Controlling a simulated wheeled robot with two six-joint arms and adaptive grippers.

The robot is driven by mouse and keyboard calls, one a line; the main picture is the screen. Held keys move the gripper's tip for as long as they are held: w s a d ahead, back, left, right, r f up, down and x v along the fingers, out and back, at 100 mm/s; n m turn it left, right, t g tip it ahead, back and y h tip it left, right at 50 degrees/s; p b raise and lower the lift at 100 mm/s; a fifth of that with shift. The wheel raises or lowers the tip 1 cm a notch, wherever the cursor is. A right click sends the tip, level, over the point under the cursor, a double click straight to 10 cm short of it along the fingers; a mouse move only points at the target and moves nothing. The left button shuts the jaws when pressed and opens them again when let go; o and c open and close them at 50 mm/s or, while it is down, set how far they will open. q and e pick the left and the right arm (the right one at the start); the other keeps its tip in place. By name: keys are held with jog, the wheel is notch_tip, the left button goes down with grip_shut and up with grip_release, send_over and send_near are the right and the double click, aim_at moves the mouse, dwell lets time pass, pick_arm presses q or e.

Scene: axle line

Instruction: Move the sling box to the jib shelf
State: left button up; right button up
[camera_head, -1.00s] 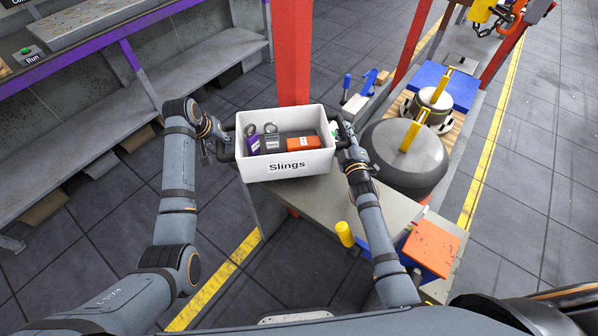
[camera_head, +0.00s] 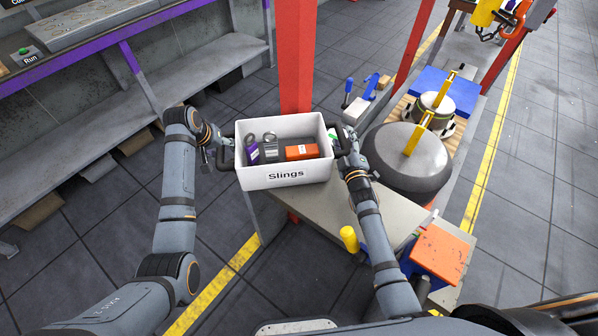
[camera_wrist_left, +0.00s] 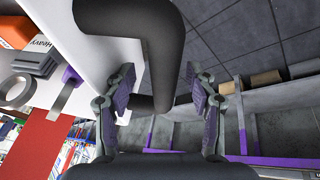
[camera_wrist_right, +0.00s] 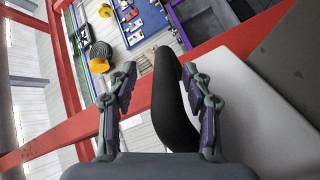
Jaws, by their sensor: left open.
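The sling box (camera_head: 286,175) is an open white bin with a "Slings" label, holding a purple item, grey items and an orange item. It is over the far end of a grey surface (camera_head: 325,207); I cannot tell whether it rests on it. My left gripper (camera_head: 218,150) is open at the box's left dark handle (camera_wrist_left: 160,60), which shows between its fingers. My right gripper (camera_head: 345,150) is at the right handle (camera_wrist_right: 172,100); its fingers are apart with the handle between them, a gap showing on one side. I cannot tell which surface is the jib shelf.
A red post (camera_head: 296,60) stands just behind the box. A grey drum (camera_head: 405,165) with a yellow strap is on the right. A yellow cylinder (camera_head: 349,238) and an orange block (camera_head: 440,250) sit nearer me. A long low shelf (camera_head: 90,150) runs along the left.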

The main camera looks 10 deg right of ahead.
pick_arm(q)
jog(key=o, duration=0.3)
jog(key=shift+d, duration=0.1)
pick_arm(e)
jog(key=shift+s+f, duration=0.1)
jog(key=shift+f, duration=0.05)
pick_arm(q)
jog(key=shift+o, duration=0.2)
jog(key=shift+r, duration=0.1)
